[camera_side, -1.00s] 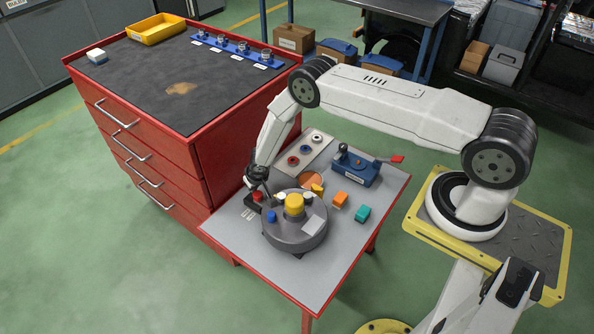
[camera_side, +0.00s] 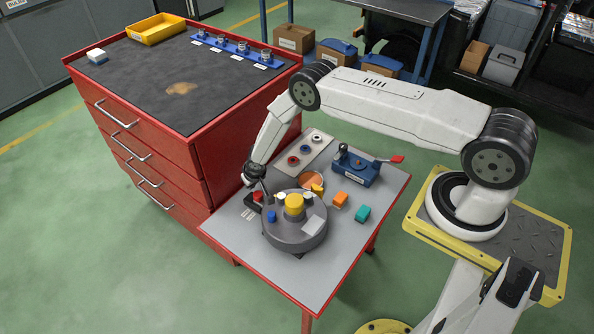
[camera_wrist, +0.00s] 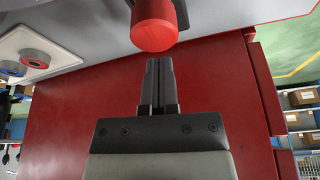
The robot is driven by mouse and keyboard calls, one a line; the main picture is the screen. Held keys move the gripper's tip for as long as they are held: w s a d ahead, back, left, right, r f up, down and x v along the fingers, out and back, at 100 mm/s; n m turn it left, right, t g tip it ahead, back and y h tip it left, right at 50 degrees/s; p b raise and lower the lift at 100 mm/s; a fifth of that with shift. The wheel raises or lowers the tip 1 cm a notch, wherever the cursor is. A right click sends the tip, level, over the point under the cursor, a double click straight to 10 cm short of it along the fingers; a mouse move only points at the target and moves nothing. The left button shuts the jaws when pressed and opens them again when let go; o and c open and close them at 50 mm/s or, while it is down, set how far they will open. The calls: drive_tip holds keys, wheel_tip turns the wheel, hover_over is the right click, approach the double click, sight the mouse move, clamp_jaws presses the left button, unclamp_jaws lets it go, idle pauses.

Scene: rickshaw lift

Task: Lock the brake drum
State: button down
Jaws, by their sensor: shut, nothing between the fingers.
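The dark grey brake drum (camera_side: 290,241) sits on the small grey-topped table. My gripper (camera_side: 266,196) is low beside this knob, shut and empty. In the wrist view my shut fingers (camera_wrist: 158,64) point at the red knob (camera_wrist: 154,30), which is just beyond the tips. I cannot tell whether they touch it. The drum is not visible in the wrist view.
Orange (camera_side: 340,200) and teal (camera_side: 362,213) blocks lie right of the drum. Behind are a plate with coloured rings (camera_side: 305,150) and a blue fixture (camera_side: 358,170) with a red-tipped lever. The red drawer cabinet (camera_side: 165,180) stands close at left. The table's front is clear.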

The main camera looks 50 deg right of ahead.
drive_tip(key=shift+w+d, duration=0.15)
drive_tip(key=shift+w, duration=0.5)
drive_tip(key=shift+w+d, duration=0.15)
drive_tip(key=shift+w, duration=0.5)
drive_tip(key=v, duration=1)
drive_tip(key=shift+r, duration=0.2)
wheel_tip(320, 180, up, 10)
hover_over(261, 194)
drive_tip(key=s+r+n, duration=0.1)
drive_tip(key=s+r, duration=0.5)
drive_tip(key=r, duration=0.2)
drive_tip(key=s+a+r, duration=0.1)
drive_tip(key=s+r, duration=0.3)
drive_tip(key=s, duration=0.4)
drive_tip(key=s+a+r+n+g, duration=0.1)
drive_tip(key=s+r, duration=0.3)
drive_tip(key=s, duration=0.5)
drive_tip(key=shift+n+y, duration=0.3)
drive_tip(key=shift+y, duration=0.1)
